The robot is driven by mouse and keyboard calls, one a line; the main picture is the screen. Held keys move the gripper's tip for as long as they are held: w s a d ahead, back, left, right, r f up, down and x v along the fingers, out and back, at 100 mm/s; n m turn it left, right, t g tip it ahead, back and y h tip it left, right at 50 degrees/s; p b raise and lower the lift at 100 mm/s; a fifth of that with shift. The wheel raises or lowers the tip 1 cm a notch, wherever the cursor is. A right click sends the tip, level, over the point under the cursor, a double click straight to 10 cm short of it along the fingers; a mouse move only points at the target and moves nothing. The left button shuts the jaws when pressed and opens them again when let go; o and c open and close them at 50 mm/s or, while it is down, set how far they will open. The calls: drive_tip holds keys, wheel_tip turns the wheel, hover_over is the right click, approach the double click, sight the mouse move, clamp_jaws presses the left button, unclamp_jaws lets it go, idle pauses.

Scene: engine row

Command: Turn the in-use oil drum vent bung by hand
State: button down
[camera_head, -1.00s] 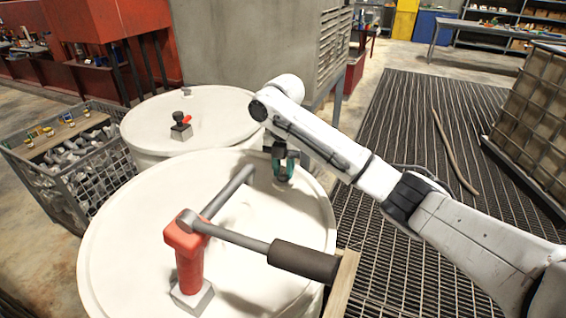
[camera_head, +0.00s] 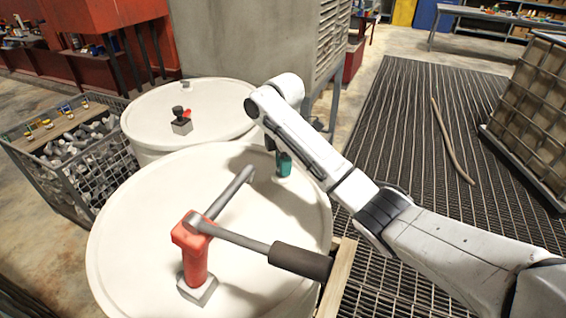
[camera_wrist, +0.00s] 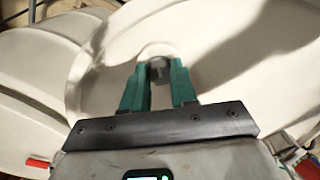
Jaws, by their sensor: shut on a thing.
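The in-use oil drum (camera_head: 140,215) is the large white drum in front, with a red hand pump (camera_head: 195,255) on its lid. The vent bung (camera_wrist: 159,70) is a small dark grey piece on the lid, seen between my fingers in the wrist view. My gripper (camera_wrist: 159,78) has teal fingers, one on each side of the bung, and is shut on it. In the head view my gripper (camera_head: 284,164) is down at the far right part of the lid. My arm hides much of it there, and the bung cannot be made out.
The pump's long handle (camera_head: 300,261) reaches across the lid towards the front right. A second white drum (camera_head: 150,118) with a small tap (camera_head: 181,122) stands behind left. A wire crate (camera_head: 100,165) is at the left. Dark floor grating (camera_head: 410,130) with a loose hose (camera_head: 452,148) lies right.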

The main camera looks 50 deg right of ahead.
drive_tip(key=m, duration=0.5)
drive_tip(key=shift+r+m, duration=0.3)
drive_tip(key=m, duration=0.5)
drive_tip(key=shift+a, duration=0.1)
drive_tip(key=m, duration=0.6)
drive_tip(key=shift+a+m, duration=0.15)
drive_tip(key=shift+m, duration=0.15)
drive_tip(key=m, duration=0.5)
drive_tip(key=shift+m, duration=0.3)
drive_tip(key=m, duration=0.5)
drive_tip(key=shift+w+a, duration=0.1)
drive_tip(key=shift+w, duration=0.05)
drive_tip(key=m, duration=0.5)
drive_tip(key=shift+w+m, duration=0.15)
drive_tip(key=shift+m, duration=0.25)
drive_tip(key=m, duration=0.5)
drive_tip(key=shift+w, duration=0.1)
drive_tip(key=m, duration=0.5)
drive_tip(key=shift+m, duration=0.4)
